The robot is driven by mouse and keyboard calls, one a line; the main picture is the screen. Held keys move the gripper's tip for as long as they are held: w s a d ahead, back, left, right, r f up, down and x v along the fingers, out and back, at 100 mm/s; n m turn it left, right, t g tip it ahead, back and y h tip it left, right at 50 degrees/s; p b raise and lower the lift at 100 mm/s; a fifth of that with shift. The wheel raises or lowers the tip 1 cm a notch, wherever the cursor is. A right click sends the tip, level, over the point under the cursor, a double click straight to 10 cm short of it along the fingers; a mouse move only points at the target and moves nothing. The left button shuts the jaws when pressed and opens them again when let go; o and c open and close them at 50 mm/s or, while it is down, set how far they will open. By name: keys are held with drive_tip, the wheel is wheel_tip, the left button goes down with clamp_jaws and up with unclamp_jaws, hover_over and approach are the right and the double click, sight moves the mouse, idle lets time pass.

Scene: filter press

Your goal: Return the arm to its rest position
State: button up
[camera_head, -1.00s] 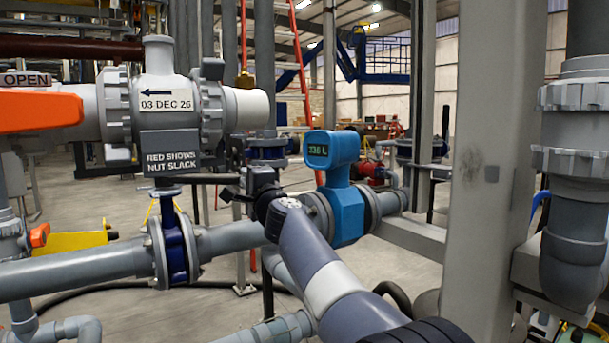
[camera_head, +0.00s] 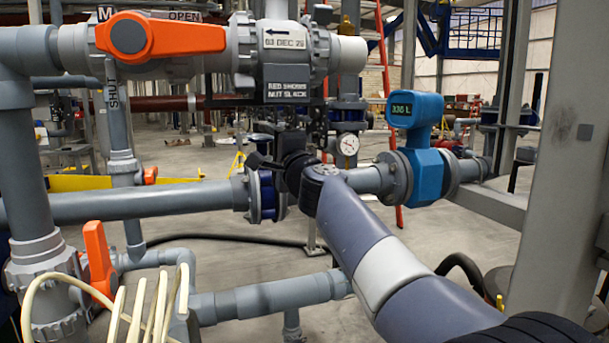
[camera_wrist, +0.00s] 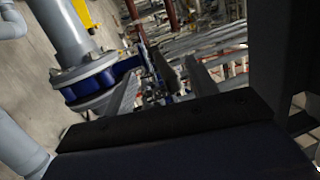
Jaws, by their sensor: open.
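My arm reaches up from the lower right in the head view, its end in front of the grey horizontal pipe. My gripper (camera_wrist: 160,85) shows in the wrist view with its two fingers apart and nothing between them. In the head view the wrist covers most of the gripper. The blue flange fitting (camera_head: 266,195) on the pipe is just left of the wrist in the head view; it also shows left of the fingers in the wrist view (camera_wrist: 90,82). I cannot tell the exact gap between them.
A blue flow meter (camera_head: 424,165) reading about 330 L stands right of my wrist. A valve with an orange handle (camera_head: 128,37) is upper left, another orange handle (camera_head: 98,262) lower left. Cream hoses (camera_head: 140,305) hang lower left. A grey column (camera_head: 568,170) stands at right.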

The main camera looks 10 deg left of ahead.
drive_tip(key=shift+w+a+r+p, duration=0.15)
drive_tip(key=shift+w+r+p, duration=0.15)
drive_tip(key=shift+w+p, duration=1)
drive_tip(key=shift+w+a+r+p, duration=0.1)
drive_tip(key=shift+w+r+p, duration=0.25)
drive_tip(key=shift+w+p, duration=0.95)
drive_tip(key=shift+w+a+r+p, duration=0.25)
drive_tip(key=shift+w+p, duration=0.4)
drive_tip(key=shift+w, duration=1.25)
drive_tip(key=shift+d, duration=0.1)
